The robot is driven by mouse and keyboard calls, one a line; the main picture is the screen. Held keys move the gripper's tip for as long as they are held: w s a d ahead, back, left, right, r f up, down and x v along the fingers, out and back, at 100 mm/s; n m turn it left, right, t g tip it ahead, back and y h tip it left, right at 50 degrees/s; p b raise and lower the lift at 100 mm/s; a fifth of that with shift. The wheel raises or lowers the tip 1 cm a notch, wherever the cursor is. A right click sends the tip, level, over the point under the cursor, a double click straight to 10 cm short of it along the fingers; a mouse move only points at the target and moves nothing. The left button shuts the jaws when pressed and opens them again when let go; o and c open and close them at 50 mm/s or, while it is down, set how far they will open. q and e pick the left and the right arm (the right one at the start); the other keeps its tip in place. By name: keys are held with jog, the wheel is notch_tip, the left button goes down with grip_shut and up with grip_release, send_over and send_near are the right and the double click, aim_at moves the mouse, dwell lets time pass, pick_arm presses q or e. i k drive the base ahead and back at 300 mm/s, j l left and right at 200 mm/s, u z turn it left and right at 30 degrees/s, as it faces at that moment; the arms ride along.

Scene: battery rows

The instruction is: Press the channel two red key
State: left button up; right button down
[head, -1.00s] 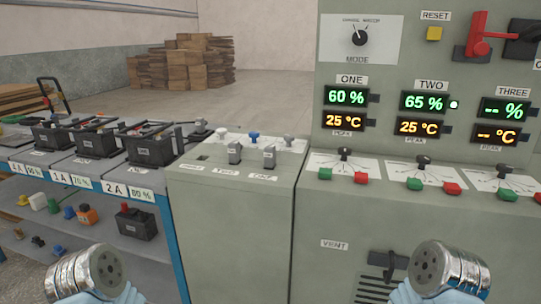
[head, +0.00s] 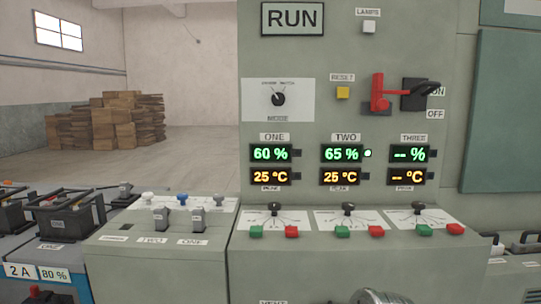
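The channel two red key (head: 376,231) is on the sloped ledge of the grey cabinet, below the TWO displays. It stands to the right of the channel two green key (head: 342,232) and below a black selector knob (head: 347,209). Nothing covers it. The TWO displays read 65 % (head: 342,153) and 25 °C (head: 340,177), and a small lamp (head: 368,153) beside them is lit. A chrome part of my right arm shows at the bottom edge, below the ledge and apart from the keys. Neither gripper's fingers are in view.
Similar green and red keys sit close by under ONE (head: 291,231) and THREE (head: 455,229). A red lever (head: 380,95) and a yellow RESET button (head: 343,93) are higher up. A lower cabinet with lever switches (head: 161,217) and batteries (head: 65,215) stand left.

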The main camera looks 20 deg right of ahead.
aim_at(374, 231)
jog(key=z, duration=1.25)
